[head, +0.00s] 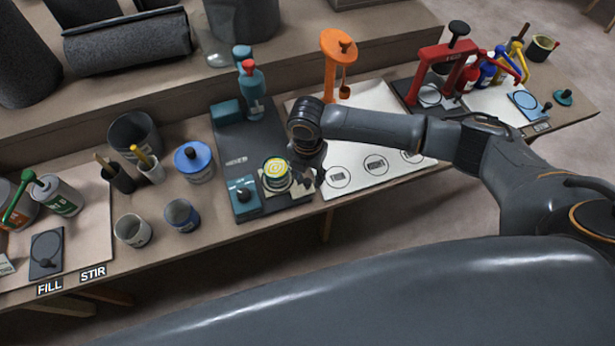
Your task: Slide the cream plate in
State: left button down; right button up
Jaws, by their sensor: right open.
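A small cream plate (289,199) shows at the front of the dark mixer station (242,145), under and around a tin with a yellow-green top (275,171). My arm and the tin hide part of the plate, so I cannot tell how far in it sits. My right gripper (311,179) is open, pointing down just right of the tin and close to the plate's right side. I cannot tell whether it touches either one. My left gripper is not in view.
A teal block with a knob (244,194) stands left of the tin, and a teal bottle with a red top (252,88) behind it. A white mat with printed circles (376,180) lies to the right. Cups (182,214) and a blue-lidded tin (194,161) stand left.

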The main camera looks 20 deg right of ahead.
jog(key=shift+f, duration=1.05)
